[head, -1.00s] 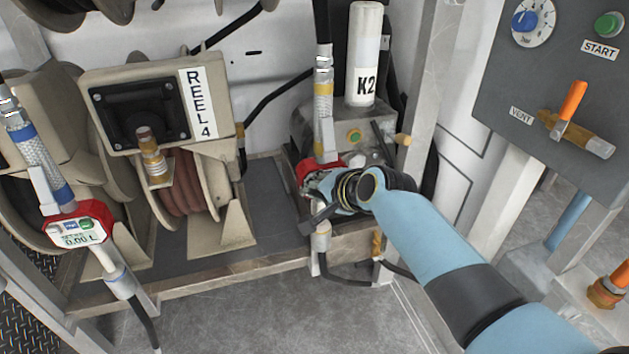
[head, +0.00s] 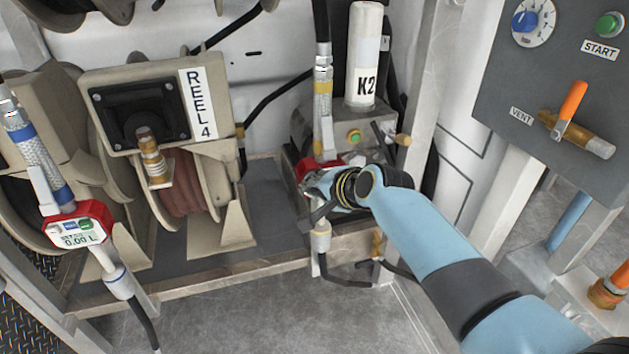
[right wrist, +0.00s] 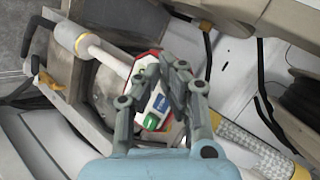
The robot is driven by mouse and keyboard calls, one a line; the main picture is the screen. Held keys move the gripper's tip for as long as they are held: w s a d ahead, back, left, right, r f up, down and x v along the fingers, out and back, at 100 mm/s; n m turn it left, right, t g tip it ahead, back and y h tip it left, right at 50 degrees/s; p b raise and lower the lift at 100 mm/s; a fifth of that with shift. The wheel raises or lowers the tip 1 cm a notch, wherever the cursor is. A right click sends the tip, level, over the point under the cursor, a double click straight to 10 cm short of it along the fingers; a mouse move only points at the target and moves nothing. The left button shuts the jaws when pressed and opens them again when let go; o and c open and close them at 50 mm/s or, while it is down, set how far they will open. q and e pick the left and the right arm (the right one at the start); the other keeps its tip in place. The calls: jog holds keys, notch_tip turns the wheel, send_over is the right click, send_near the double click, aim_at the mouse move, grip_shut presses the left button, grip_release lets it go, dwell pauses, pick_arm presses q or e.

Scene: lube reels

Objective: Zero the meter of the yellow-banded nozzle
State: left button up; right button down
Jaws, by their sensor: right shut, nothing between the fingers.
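I cannot tell whether a fingertip touches a button. The meter's display is not readable. My left gripper is out of view.
A blue-banded nozzle with a red meter (head: 77,234) reading 0.00 L hangs at the left. Reel 4 (head: 160,110) stands between the two nozzles. A white K2 cylinder (head: 364,60) is behind, and a grey panel (head: 540,80) with an orange lever is at the right.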

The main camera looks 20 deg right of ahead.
jog(key=shift+s+p, duration=0.75)
jog(key=shift+s, duration=0.4)
jog(key=s+p, duration=0.3)
jog(key=s, duration=0.2)
jog(key=shift+d, duration=0.1)
